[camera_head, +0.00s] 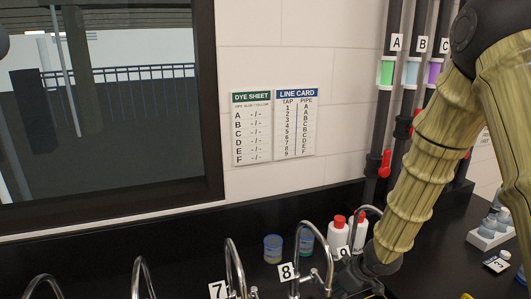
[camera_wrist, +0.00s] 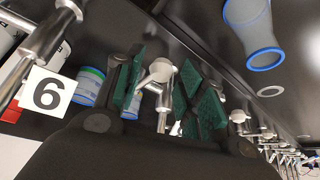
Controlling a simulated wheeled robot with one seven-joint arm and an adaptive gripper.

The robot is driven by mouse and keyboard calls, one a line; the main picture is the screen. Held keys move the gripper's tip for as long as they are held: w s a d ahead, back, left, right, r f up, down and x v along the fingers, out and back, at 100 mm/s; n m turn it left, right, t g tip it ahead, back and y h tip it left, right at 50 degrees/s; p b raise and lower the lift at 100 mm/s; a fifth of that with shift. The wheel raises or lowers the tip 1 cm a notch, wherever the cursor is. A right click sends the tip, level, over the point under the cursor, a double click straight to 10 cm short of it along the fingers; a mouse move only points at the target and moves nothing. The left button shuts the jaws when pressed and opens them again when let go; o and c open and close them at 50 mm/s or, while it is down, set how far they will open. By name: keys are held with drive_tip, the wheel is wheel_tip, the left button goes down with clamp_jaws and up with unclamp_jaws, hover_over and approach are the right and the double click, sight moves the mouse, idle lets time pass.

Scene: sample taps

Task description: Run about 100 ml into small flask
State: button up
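My gripper (camera_wrist: 162,84) is open in the wrist view, with a green-padded finger on each side of a grey tap handle (camera_wrist: 160,70). I see no clear contact between pads and handle. In the head view my gripper is mostly hidden at the lower edge beside the card 9 (camera_head: 344,253). A card reading like a 6 (camera_wrist: 47,93) shows beside the tap in the wrist view; that view looks upside down, so it may be the 9. A clear bluish vessel with a blue rim (camera_wrist: 247,20) stands at the upper right there; I cannot tell if it is the small flask.
Taps with cards 7 (camera_head: 218,290) and 8 (camera_head: 286,271) stand to the left. White red-capped bottles (camera_head: 337,238) and blue-labelled jars (camera_head: 273,248) stand behind. The line card (camera_head: 296,125) hangs on the wall. Pipes with red valve handles (camera_head: 385,163) rise behind my arm.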

drive_tip(key=p+v, duration=0.4)
drive_tip(key=v, duration=0.1)
drive_tip(key=shift+s+r, duration=0.2)
drive_tip(key=shift+w, duration=0.1)
